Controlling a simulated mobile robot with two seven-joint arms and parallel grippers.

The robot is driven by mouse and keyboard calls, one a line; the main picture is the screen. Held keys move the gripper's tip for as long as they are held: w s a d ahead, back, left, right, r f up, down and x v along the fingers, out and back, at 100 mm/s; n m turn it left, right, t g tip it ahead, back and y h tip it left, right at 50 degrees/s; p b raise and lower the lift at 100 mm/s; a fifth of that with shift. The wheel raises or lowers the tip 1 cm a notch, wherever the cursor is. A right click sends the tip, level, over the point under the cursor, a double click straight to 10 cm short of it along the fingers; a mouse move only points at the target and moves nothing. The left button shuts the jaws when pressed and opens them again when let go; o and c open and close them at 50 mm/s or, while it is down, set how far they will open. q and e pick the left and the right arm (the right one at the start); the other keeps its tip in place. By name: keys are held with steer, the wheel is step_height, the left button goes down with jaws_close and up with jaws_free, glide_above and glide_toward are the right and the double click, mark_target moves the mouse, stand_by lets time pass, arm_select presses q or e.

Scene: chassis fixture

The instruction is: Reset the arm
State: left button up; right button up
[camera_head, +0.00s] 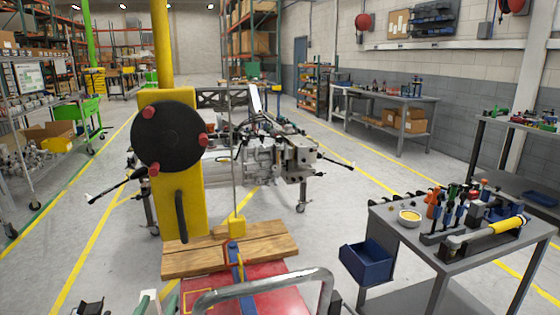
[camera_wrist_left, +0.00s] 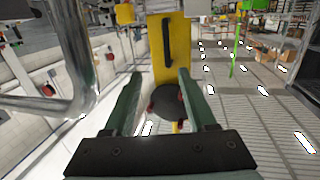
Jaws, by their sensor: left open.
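My left gripper (camera_wrist_left: 160,76) shows in the left wrist view with its two green fingers spread apart and nothing between them. A small part of it (camera_head: 148,302) seems to show at the bottom edge of the head view, mostly cut off. Beyond the fingers in the wrist view is a yellow post (camera_wrist_left: 175,45) with a black handle and a round black disc (camera_wrist_left: 170,104). The same disc (camera_head: 168,138) with red knobs shows on the yellow post (camera_head: 184,205) in the head view. My right gripper is not in view.
A bent metal rail (camera_head: 265,285) and wooden planks (camera_head: 230,250) lie close in front. A chassis assembly (camera_head: 265,155) stands behind. A grey tool table (camera_head: 455,255) with a blue bin (camera_head: 367,262) is at right. Shelving (camera_head: 20,120) stands at left. Floor between is open.

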arm_select(q)
steer(key=s+d+f+m+g+h+p, duration=0.1)
steer(key=s+d+f+g+h+p, duration=0.1)
steer(key=s+f, duration=0.8)
steer(key=s+d+f+m+g+h+p, duration=0.1)
steer(key=s+d+f+g+p, duration=0.3)
steer(key=s+f, duration=0.7)
steer(key=shift+s+d+m+g+h, duration=0.4)
steer(key=shift+d+g+h, duration=0.15)
steer(key=shift+g, duration=0.55)
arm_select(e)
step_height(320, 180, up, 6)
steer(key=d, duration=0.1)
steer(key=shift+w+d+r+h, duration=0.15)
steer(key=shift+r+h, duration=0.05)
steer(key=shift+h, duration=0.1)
arm_select(q)
steer(key=shift+w, duration=0.1)
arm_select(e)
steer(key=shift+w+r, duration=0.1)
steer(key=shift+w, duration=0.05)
